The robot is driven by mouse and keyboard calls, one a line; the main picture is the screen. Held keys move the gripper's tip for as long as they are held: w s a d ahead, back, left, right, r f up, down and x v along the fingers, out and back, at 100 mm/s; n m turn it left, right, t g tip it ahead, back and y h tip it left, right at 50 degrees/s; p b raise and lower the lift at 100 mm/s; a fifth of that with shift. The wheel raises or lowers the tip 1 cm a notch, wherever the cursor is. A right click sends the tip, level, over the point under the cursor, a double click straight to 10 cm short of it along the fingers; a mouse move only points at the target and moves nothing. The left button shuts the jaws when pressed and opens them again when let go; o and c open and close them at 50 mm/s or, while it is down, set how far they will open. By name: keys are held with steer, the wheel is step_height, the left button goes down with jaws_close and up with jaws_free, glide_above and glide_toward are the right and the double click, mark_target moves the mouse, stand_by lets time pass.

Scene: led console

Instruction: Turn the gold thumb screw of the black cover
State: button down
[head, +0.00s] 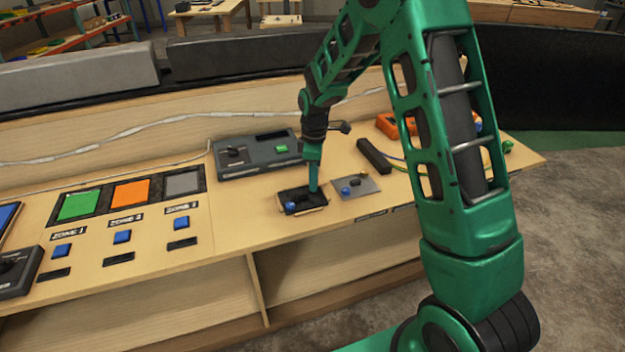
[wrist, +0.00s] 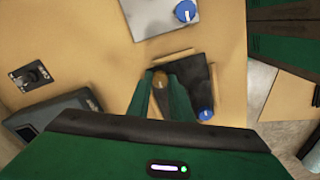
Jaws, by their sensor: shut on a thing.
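The black cover (wrist: 196,80) lies on the wooden bench in the wrist view, and it also shows in the head view (head: 293,193). The gold thumb screw (wrist: 160,79) is at one end of the cover, between the two green fingers of my gripper (wrist: 161,88). My gripper is shut on the gold thumb screw. In the head view my gripper (head: 313,180) points down onto the cover and hides the screw. A blue knob (wrist: 206,114) sits at the cover's other end, apart from the fingers.
A grey metal plate (head: 365,187) with a blue knob (head: 346,191) lies right of the cover. A dark console (head: 235,163) with a green button (head: 281,149) stands behind it. A black bar (head: 374,156) and an orange object (head: 388,125) are at the right. Bare bench (head: 235,225) lies to the left.

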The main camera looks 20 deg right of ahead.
steer(key=shift+d+f+n, duration=0.1)
steer(key=shift+d+n, duration=0.15)
steer(key=shift+n, duration=0.75)
steer(key=c, duration=1.6)
jaws_free()
steer(key=shift+w, duration=0.1)
steer(key=shift+o, duration=0.2)
steer(key=shift+a, duration=0.1)
steer(key=shift+r, duration=0.2)
step_height(320, 180, up, 10)
steer(key=shift+r, duration=0.2)
